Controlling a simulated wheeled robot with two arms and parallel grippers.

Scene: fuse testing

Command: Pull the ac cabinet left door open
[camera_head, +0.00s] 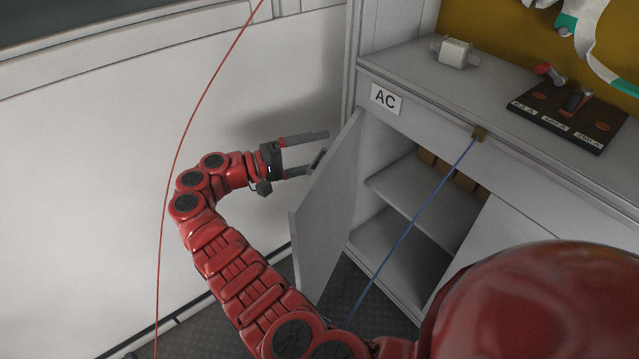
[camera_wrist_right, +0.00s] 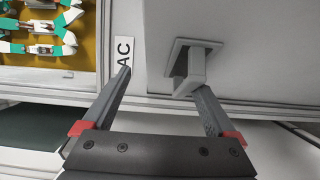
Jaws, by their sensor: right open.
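The AC cabinet's left door (camera_head: 330,215) stands swung out, with its inner face and the shelf (camera_head: 420,190) inside showing. A white AC label (camera_head: 386,99) is above it; the label (camera_wrist_right: 124,52) also shows in the right wrist view. My right gripper (camera_head: 322,146) is open on the outer side of the door, fingers pointing toward it. In the right wrist view, the door's handle (camera_wrist_right: 190,68) lies ahead of the open fingers (camera_wrist_right: 165,85), closer to the right-hand finger. Whether a finger touches it I cannot tell. My left gripper is not in view.
The cabinet's right door (camera_head: 490,245) looks closed. On top are a white fuse-like block (camera_head: 454,52) and a dark fuse board (camera_head: 570,112). A white wall (camera_head: 90,180) is behind my right arm. A blue line (camera_head: 405,235) crosses the opening; a red line (camera_head: 180,150) runs left.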

